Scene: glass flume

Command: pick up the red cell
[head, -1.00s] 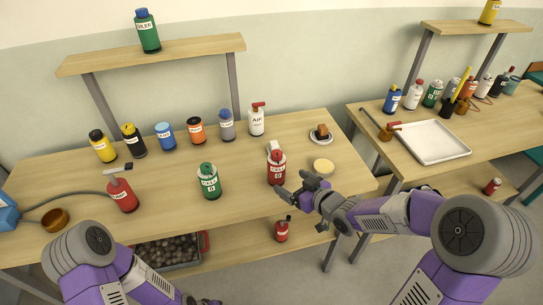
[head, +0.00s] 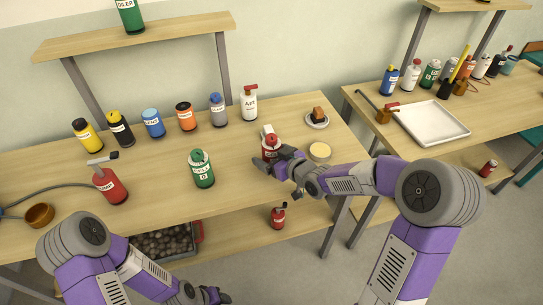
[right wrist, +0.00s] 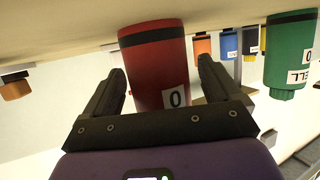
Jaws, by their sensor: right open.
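The red cell (head: 270,146) stands upright near the front right of the near table, its lower part hidden by my right gripper in the head view. My right gripper (head: 270,166) is open, low at the cell's front right side. In the right wrist view, which is upside down, the red cell (right wrist: 155,50) fills the space between the two open fingers (right wrist: 161,68), with a gap at the left finger; contact on the right is unclear. My left gripper (head: 214,296) hangs low at the bottom edge, its jaws unclear.
A green cell (head: 202,170) stands left of the red one. A white-topped item (head: 266,130) is right behind the red cell. Several bottles line the back; a red pump (head: 109,185) stands left.

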